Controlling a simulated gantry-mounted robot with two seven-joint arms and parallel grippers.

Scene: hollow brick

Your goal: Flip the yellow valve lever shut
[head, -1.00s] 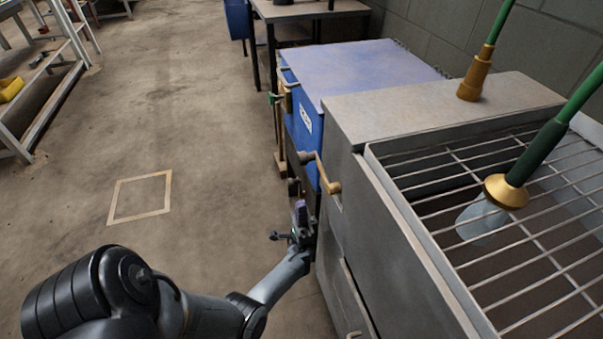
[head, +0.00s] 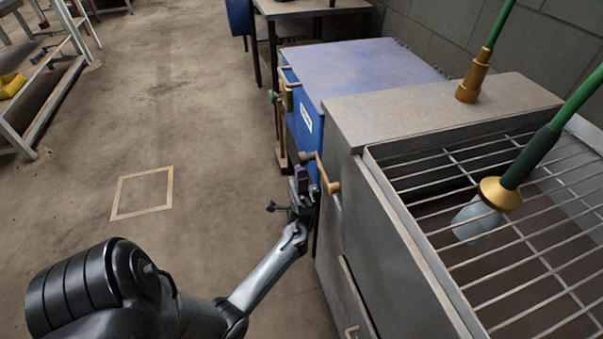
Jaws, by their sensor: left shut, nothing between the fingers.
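The yellow valve lever (head: 326,178) is a brass-coloured bent handle on the left side of the grey metal unit. A dark knob sits at its upper left end, and the other end meets the unit's side. My left gripper (head: 301,174) is shut and empty, just left of and below the lever. It overlaps the space under the knob; I cannot tell whether it touches the lever. My right gripper is out of view.
The grey unit (head: 420,112) has a wire grate (head: 480,200) on top with green hoses above it. A blue cabinet (head: 370,72) stands just behind. A dark table (head: 305,8) is farther back. The floor to the left, with a taped square (head: 143,177), is clear.

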